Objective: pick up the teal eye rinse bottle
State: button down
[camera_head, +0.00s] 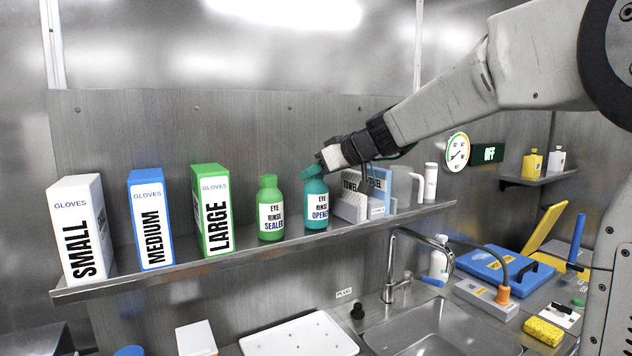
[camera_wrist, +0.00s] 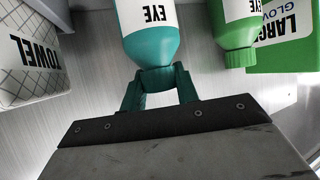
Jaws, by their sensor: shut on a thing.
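The teal eye rinse bottle (camera_head: 316,207), labelled "EYE RINSE OPENED", is upright at the wall shelf, just right of the green bottle. I cannot tell whether its base touches the shelf. My gripper (camera_head: 318,168) reaches in from the right and is shut on the bottle's top. In the wrist view, the fingers of my gripper (camera_wrist: 157,80) close around the neck end of the teal bottle (camera_wrist: 150,46). Part of the cap is hidden by the fingers.
The green "SEALED" bottle (camera_head: 270,209) stands close on the left, with glove boxes (camera_head: 212,213) beyond it. Towel boxes (camera_head: 352,197) and a white jug (camera_head: 405,188) are close on the right. Below the shelf (camera_head: 200,262) are a sink (camera_head: 440,330) and tap (camera_head: 392,265).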

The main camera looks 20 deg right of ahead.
jog(key=shift+r, duration=0.45)
notch_tip(320, 180, up, 2)
jog(key=shift+r, duration=0.1)
jog(key=s+d+r, duration=0.1)
jog(key=s+d, duration=0.9)
jog(key=d, duration=0.2)
jog(key=shift+d+r, duration=0.25)
jog(key=shift+d, duration=0.15)
